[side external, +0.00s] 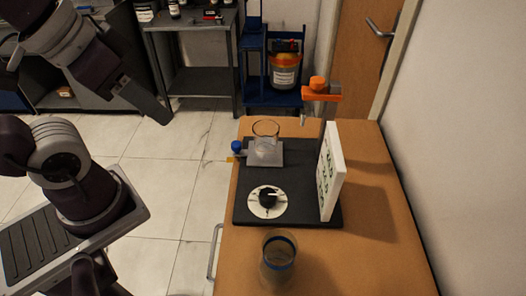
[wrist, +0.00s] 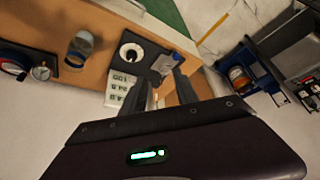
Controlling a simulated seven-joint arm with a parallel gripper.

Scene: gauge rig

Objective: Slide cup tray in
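The cup tray (side external: 272,160) is a pale grey plate at the back left of a black base (side external: 305,152), with a clear glass cup (side external: 265,130) on it. A blue knob (side external: 236,146) sits at its left side. In the wrist view the tray (wrist: 163,64) shows small beyond my fingertips, partly covered by the right finger; how far it sticks out is unclear. My gripper (wrist: 162,76) is open, with nothing seen between its two fingers. It is apart from the tray.
On the base stand a white dial with a black knob (side external: 267,201), a white panel with green digits (side external: 331,172) and an orange-topped post (side external: 321,91). A glass jar with a blue band (side external: 279,262) stands at the table's front. The table's right side is clear.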

